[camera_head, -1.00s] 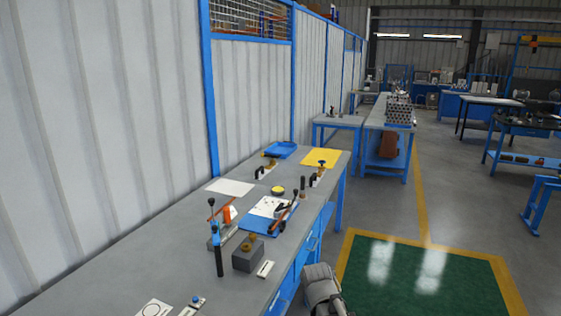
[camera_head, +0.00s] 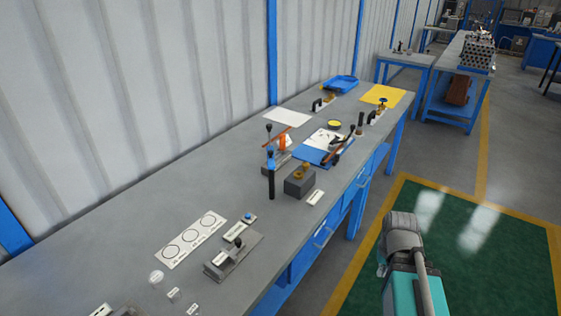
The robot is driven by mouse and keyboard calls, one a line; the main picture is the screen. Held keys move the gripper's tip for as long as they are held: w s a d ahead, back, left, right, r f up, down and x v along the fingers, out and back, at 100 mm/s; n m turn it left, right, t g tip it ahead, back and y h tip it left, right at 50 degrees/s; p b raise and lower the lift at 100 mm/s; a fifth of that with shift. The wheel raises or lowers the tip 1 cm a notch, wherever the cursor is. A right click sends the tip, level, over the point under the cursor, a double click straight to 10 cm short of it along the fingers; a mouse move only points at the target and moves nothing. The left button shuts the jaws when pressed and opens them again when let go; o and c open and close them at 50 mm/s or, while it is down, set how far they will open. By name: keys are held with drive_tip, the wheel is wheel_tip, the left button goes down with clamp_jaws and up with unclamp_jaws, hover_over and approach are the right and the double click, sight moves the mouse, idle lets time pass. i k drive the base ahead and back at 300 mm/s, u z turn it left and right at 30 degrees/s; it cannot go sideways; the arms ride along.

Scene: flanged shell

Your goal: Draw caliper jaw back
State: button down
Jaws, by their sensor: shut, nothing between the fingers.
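I cannot tell for sure which item is the caliper; the parts are small in this view. A low grey slide-like fixture (camera_head: 245,250) with a dark knob lies near the front edge of the grey bench (camera_head: 130,245). Farther back, a dark long tool (camera_head: 338,152) lies over a blue mat (camera_head: 311,155) with a white sheet; its jaws cannot be made out. My arm shows at the lower right, over the floor beyond the bench edge. My gripper's fingers are not in view.
A white card with three circles (camera_head: 192,239) lies left of the slide fixture. A black upright handle with a blue top (camera_head: 271,175) and a grey block (camera_head: 300,181) stand behind. A blue tray (camera_head: 340,84) and yellow sheet (camera_head: 382,95) lie at the far end.

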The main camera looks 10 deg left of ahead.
sight(240, 245)
drive_tip(key=u, duration=1.3)
